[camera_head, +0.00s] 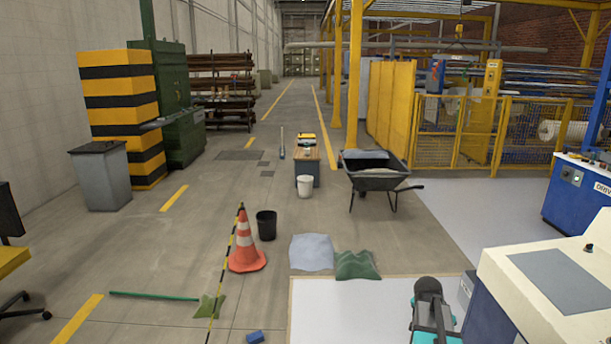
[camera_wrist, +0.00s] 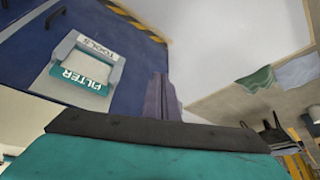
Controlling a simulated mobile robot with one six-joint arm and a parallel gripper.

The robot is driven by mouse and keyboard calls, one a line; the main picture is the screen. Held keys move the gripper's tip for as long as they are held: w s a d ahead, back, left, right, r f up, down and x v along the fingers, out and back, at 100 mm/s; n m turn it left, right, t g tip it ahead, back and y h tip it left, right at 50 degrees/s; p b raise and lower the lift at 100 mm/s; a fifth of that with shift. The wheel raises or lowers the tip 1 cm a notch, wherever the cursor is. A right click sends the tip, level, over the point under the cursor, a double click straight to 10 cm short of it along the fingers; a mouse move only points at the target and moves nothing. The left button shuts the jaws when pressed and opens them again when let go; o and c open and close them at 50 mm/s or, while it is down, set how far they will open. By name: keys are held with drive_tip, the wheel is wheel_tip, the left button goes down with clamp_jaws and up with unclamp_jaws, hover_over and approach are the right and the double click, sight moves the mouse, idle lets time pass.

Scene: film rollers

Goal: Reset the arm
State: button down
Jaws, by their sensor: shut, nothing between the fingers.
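In the wrist view, my gripper (camera_wrist: 166,97) shows as dark grey fingers close together, with nothing visible between them. They rise behind the black and teal part of my own arm, which covers the bottom of that view. In the head view, part of my dark grey and teal arm shows at the bottom right. My fingers cannot be made out there.
A tray marked TOOLS (camera_wrist: 112,62) holds a teal item marked FILTER (camera_wrist: 80,84). A pale machine console (camera_head: 520,262) stands at right. A green cloth (camera_head: 356,265), a pale blue cloth (camera_head: 311,252) and an orange cone (camera_head: 246,247) are on the floor. A wheelbarrow (camera_head: 375,180) stands beyond.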

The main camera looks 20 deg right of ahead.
drive_tip(key=w+a+f+n+y, duration=0.1)
drive_tip(key=a+f+n, duration=0.3)
drive_tip(key=a, duration=0.7)
drive_tip(key=w+a+f+n+y, duration=0.1)
drive_tip(key=a+f+n+y, duration=0.2)
drive_tip(key=a, duration=0.8)
drive_tip(key=s+a+f+n+g, duration=0.1)
drive_tip(key=s+a+f+n, duration=0.15)
drive_tip(key=a, duration=0.45)
drive_tip(key=s+a+f+n+y, duration=0.1)
drive_tip(key=a+f+n, duration=0.15)
drive_tip(key=a, duration=0.45)
drive_tip(key=s+a+f+n+g, duration=0.1)
drive_tip(key=s+a+f+n, duration=0.15)
drive_tip(key=a, duration=0.45)
drive_tip(key=s+f+g, duration=0.3)
drive_tip(key=s+f, duration=0.5)
drive_tip(key=s, duration=0.4)
drive_tip(key=s+f+g, duration=0.2)
drive_tip(key=s+f, duration=0.7)
drive_tip(key=s, duration=0.4)
drive_tip(key=shift+s+d+g, duration=0.3)
drive_tip(key=shift+d+g, duration=0.1)
drive_tip(key=shift+r, duration=0.1)
